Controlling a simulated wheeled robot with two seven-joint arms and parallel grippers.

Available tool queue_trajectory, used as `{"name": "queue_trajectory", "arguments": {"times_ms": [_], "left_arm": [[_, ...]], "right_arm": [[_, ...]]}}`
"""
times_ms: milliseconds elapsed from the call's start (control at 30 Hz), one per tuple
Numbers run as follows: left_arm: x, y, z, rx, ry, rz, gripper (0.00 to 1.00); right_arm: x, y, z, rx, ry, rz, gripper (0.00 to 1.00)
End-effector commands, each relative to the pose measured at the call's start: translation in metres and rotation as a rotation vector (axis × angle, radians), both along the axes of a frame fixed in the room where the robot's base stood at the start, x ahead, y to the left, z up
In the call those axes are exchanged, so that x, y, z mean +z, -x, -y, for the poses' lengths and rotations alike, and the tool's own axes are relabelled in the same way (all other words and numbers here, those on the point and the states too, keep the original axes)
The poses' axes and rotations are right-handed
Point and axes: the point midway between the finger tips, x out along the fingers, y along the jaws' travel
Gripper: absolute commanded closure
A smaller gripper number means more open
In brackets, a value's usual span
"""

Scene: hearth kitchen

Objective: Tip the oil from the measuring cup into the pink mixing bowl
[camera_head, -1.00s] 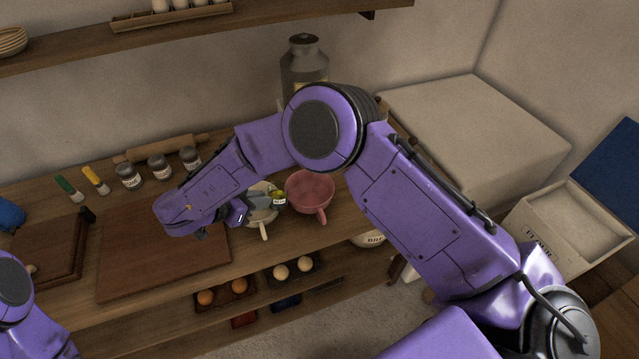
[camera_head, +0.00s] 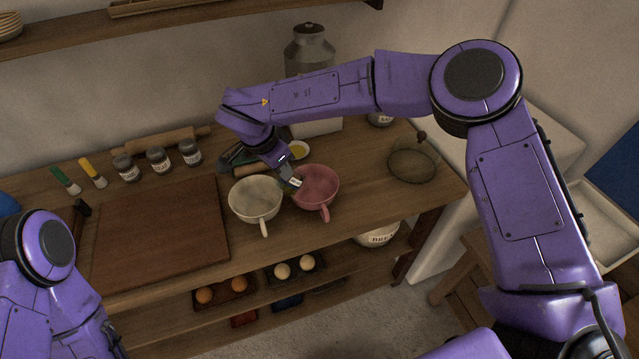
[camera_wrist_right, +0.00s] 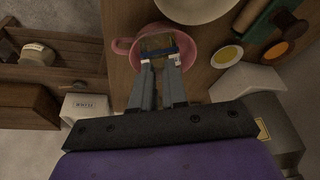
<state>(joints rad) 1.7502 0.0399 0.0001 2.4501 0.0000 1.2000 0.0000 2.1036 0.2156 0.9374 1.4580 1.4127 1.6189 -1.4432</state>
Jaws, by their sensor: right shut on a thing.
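The pink mixing bowl (camera_head: 322,180) stands on the counter, its handle toward the front; part of it shows in the wrist view (camera_wrist_right: 124,47). My right gripper (camera_head: 287,180) points down at the bowl's left side and is shut on the small measuring cup (camera_head: 291,187). In the wrist view the cup (camera_wrist_right: 160,43) is between the fingertips (camera_wrist_right: 160,62), in front of the bowl and hiding much of it. The cup looks tilted; I cannot make out oil running from it. Of my left arm only links show at the lower left; its gripper is out of view.
A cream bowl (camera_head: 255,197) stands close left of the pink bowl. A small dish with yellow contents (camera_head: 298,150) sits behind. A wide cutting board (camera_head: 165,235) and several jars (camera_head: 158,160) are on the left.

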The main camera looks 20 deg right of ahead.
Motion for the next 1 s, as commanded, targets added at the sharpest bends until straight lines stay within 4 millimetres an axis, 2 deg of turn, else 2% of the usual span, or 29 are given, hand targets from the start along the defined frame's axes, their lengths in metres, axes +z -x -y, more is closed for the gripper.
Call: {"name": "queue_trajectory", "arguments": {"times_ms": [33,533,1000], "left_arm": [[-0.006,0.000,0.000,0.000,0.000,0.000,0.57],[-0.018,0.000,0.000,0.000,0.000,0.000,0.57],[-0.041,0.000,0.000,0.000,0.000,0.000,0.57]], "right_arm": [[-0.004,-0.001,0.000,0.000,-0.015,-0.007,1.00],[-0.006,-0.002,0.003,0.008,-0.097,-0.047,1.00],[-0.015,-0.006,0.009,0.015,-0.230,-0.112,1.00]]}}
